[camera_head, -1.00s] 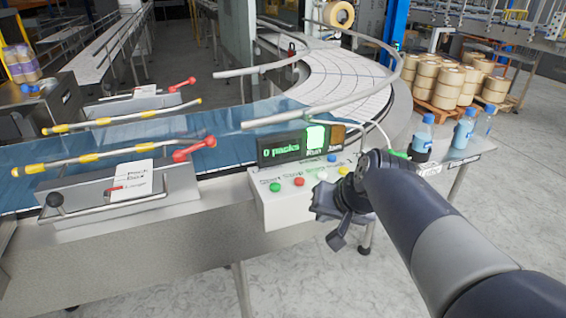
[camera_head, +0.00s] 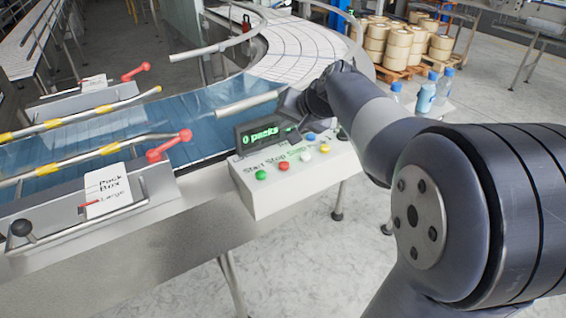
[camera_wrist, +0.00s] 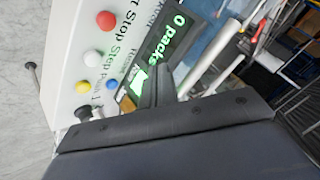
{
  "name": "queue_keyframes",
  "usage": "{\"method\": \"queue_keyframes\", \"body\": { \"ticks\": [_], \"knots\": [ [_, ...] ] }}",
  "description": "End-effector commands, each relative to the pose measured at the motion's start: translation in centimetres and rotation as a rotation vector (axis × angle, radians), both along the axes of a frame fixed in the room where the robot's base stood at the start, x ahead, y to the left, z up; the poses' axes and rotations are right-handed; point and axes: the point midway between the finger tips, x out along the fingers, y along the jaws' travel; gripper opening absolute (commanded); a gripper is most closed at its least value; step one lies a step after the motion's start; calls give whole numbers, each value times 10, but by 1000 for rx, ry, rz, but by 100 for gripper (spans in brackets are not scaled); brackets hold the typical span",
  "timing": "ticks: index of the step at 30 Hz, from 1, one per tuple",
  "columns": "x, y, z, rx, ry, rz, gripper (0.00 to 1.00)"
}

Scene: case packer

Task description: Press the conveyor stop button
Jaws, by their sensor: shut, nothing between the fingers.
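The red stop button (camera_head: 284,166) sits on the sloped top of the white control box (camera_head: 262,202), between the green start button (camera_head: 261,175) and the white button (camera_head: 306,157). The red button also shows near the top of the wrist view (camera_wrist: 106,20). My gripper (camera_head: 291,130) is shut and empty. It is at the display (camera_head: 257,136) reading "0 packs", behind and to the right of the red button and apart from it. In the wrist view my closed fingers (camera_wrist: 156,80) overlap the display; contact cannot be told.
Yellow (camera_head: 324,148) and blue (camera_head: 311,137) buttons lie close by on the box. The blue conveyor (camera_head: 205,108) with its rails and red handles (camera_head: 168,146) runs to the left. Blue bottles (camera_head: 427,92) stand behind my arm. The floor before the box is clear.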

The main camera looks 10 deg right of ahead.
Motion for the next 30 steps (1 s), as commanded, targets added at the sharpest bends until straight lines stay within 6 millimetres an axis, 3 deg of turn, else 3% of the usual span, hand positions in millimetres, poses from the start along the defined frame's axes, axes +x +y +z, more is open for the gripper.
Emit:
{"method": "queue_keyframes", "body": {
  "ticks": [8,21,30],
  "knots": [
    [0,0,-19,0,1,1,0],
    [0,0,-79,-1,0,1,0],
    [0,0,-88,-1,0,1,0]
  ]
}}
